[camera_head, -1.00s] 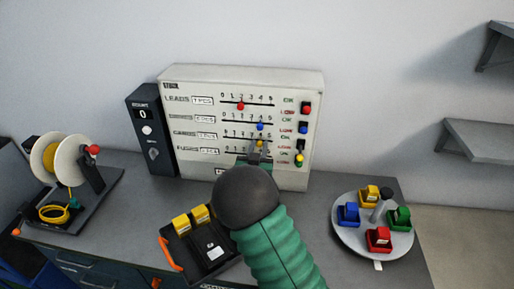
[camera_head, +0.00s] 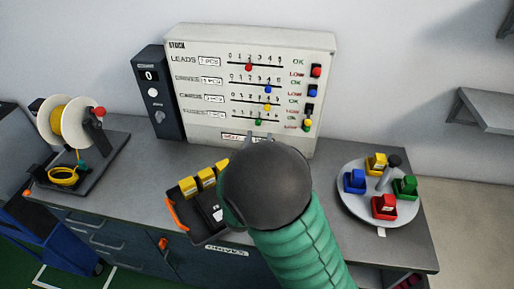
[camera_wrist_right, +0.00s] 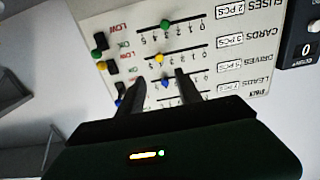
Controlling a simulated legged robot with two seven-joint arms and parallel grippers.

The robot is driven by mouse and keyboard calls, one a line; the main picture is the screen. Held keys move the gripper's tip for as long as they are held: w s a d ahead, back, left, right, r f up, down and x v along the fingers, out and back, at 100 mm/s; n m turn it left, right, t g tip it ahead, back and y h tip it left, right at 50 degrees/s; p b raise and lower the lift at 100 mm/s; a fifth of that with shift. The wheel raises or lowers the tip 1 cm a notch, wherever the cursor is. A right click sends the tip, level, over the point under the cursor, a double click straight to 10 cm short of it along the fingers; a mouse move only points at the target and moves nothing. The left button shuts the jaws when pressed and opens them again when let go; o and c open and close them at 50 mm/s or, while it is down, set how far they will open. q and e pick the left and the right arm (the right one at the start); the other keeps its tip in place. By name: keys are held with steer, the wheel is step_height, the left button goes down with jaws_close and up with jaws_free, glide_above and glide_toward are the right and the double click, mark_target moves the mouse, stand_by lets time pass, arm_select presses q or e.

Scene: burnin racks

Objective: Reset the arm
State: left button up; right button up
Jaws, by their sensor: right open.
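My right arm, green with a dark rounded wrist, comes up from the bottom of the head view. Its gripper (camera_head: 259,138) shows as small finger tips over the lower edge of the white slider panel (camera_head: 320,95). In the right wrist view the two dark fingers (camera_wrist_right: 161,88) stand apart with nothing between them, in front of the panel (camera_wrist_right: 190,15). The panel carries a red slider (camera_head: 249,67), a blue slider (camera_head: 268,89), a yellow slider (camera_head: 267,106) and a green slider (camera_head: 258,122). My left gripper is out of view.
A black counter box (camera_head: 160,100) stands left of the panel. A spool stand (camera_head: 105,160) is at the left. A black tray (camera_head: 186,221) with yellow blocks lies beside my wrist, partly hidden. A round turntable (camera_head: 350,206) with coloured blocks is at right. Bare bench lies between.

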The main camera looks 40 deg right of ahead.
steer(key=shift+v, duration=1.25)
steer(key=shift+f, duration=0.1)
steer(key=a+f+n+y, duration=0.1)
steer(key=a+f+y, duration=0.2)
steer(key=a, duration=0.1)
steer(key=w+a+f+n+g+y, duration=0.1)
steer(key=a+f+n+y, duration=0.1)
steer(key=a+f+y, duration=0.2)
steer(key=a+f+n+g+y, duration=0.1)
steer(key=a+f+n+y, duration=0.1)
steer(key=a+f+y, duration=0.1)
steer(key=shift+w+a+f+y, duration=0.3)
steer(key=shift+a+f+y, duration=0.15)
steer(key=shift+a, duration=0.1)
steer(key=s+a+f+n+g+y, duration=0.1)
steer(key=s+a+f+g+y, duration=0.1)
steer(key=s+a, duration=0.1)
steer(key=shift+s+a+f+n, duration=0.1)
steer(key=shift+s+a+n, duration=0.1)
steer(key=shift+n, duration=0.2)
steer(key=s, duration=0.1)
steer(key=s+a+f+n+g, duration=0.1)
steer(key=s+g+y, duration=0.1)
steer(key=s, duration=0.1)
steer(key=shift+a+f, duration=0.2)
steer(key=shift+a, duration=0.05)
steer(key=s+n+g, duration=0.2)
steer(key=s+g, duration=0.1)
steer(key=s, duration=0.4)
steer(key=shift+f, duration=0.5)
